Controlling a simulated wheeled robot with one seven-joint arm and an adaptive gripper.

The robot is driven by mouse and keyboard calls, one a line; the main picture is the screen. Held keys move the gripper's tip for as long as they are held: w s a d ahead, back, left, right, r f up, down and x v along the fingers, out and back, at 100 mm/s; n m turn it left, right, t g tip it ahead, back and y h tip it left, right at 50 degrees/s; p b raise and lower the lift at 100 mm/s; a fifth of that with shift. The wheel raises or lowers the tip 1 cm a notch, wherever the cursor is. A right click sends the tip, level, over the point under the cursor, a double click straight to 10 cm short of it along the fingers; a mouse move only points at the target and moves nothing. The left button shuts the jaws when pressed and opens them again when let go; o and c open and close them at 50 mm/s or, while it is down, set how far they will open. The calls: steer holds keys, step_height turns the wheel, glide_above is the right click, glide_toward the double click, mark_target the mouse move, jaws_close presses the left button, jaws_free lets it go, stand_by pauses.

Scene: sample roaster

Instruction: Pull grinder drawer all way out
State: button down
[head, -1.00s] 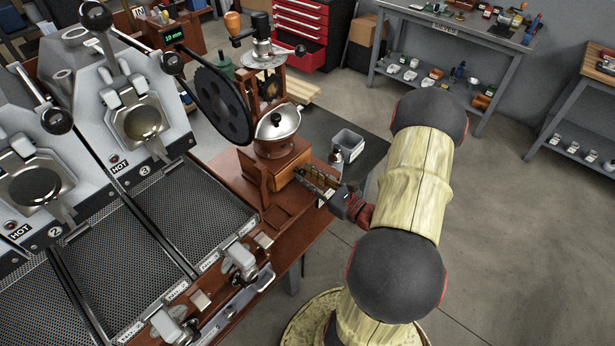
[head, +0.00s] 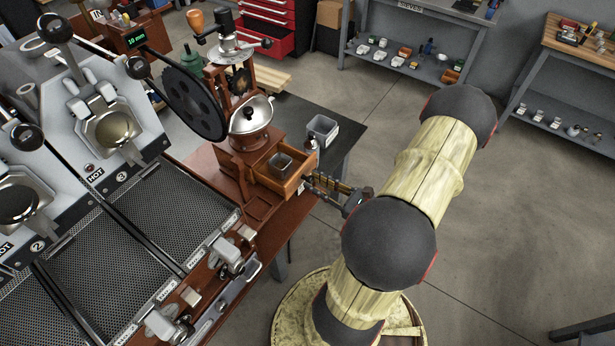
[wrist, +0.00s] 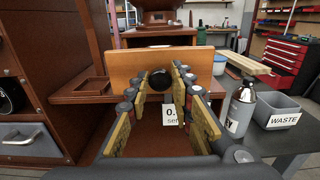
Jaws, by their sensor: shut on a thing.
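The wooden grinder (head: 232,160) stands on the bench end, with its silver bowl and black wheel above. Its drawer (head: 291,187) sticks out of the right side, open at the top. My gripper (head: 311,184) is at the drawer's front. In the wrist view the drawer front (wrist: 186,60) is a plain wooden panel. The round black knob (wrist: 160,81) lies between the fingertips of my gripper (wrist: 163,76), which are shut on it. The drawer's back end is hidden in the grinder.
A grey waste bin (wrist: 280,108) and a bottle (wrist: 241,108) stand on the dark side table, right of the drawer. A small white card (wrist: 173,115) shows beyond the fingers. Open floor lies right of my arm.

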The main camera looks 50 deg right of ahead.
steer(key=shift+s, duration=0.15)
steer(key=c, duration=1.6)
jaws_free()
steer(key=shift+o, duration=0.3)
steer(key=s+d, duration=0.1)
steer(key=s, duration=1.1)
